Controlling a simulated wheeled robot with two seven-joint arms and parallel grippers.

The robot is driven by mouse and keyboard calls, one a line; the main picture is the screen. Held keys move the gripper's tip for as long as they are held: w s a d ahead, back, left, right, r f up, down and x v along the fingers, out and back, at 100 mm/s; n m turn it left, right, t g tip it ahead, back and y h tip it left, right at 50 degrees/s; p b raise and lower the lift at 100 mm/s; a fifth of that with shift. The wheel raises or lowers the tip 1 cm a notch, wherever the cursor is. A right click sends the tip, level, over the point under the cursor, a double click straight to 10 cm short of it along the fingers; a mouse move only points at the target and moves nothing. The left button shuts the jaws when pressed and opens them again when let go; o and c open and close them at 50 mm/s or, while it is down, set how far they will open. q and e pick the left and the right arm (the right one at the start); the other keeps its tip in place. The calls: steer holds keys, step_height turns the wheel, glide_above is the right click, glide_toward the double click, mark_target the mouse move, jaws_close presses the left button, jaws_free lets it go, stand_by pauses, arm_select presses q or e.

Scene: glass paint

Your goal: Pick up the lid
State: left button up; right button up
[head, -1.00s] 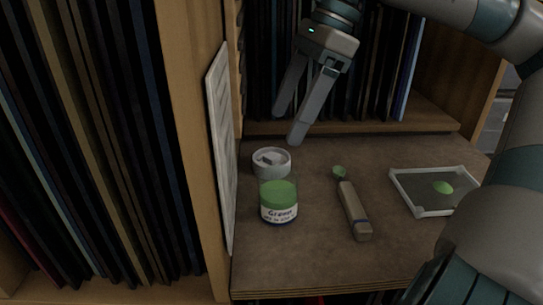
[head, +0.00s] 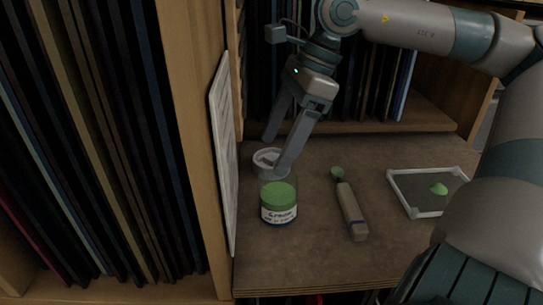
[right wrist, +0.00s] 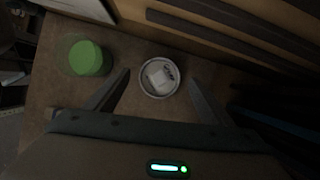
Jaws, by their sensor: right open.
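The lid (head: 262,158), a round pale rimmed piece with a whitish patch inside, lies on the brown shelf board behind the green paint jar (head: 279,205). It also shows whole in the right wrist view (right wrist: 160,78). My right gripper (head: 273,154) is open and points down at the lid; one finger covers part of its right side in the head view. In the right wrist view the lid lies between and just beyond the two fingertips, and nothing is held. Whether the fingers touch it I cannot tell. My left gripper is not in view.
A tool with a green tip (head: 352,212) lies right of the jar. A white-framed tray (head: 408,201) with a green blob stands further right. A white sheet (head: 224,150) leans on the wooden upright at left. Books (head: 345,90) line the back.

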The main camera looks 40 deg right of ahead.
steer(key=shift+w+a+f, duration=0.1)
steer(key=shift+a+f, duration=0.05)
steer(key=shift+f, duration=0.3)
steer(key=shift+w+a+f, duration=0.1)
steer(key=shift+a+f, duration=0.1)
steer(key=shift+f, duration=0.35)
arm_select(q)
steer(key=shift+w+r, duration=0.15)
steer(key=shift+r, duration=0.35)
arm_select(e)
steer(key=shift+f, duration=0.1)
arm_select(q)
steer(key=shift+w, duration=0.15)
arm_select(e)
steer(key=c, duration=1.2)
steer(key=shift+o, duration=0.2)
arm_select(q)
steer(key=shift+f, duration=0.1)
arm_select(e)
steer(key=shift+r, duration=0.2)
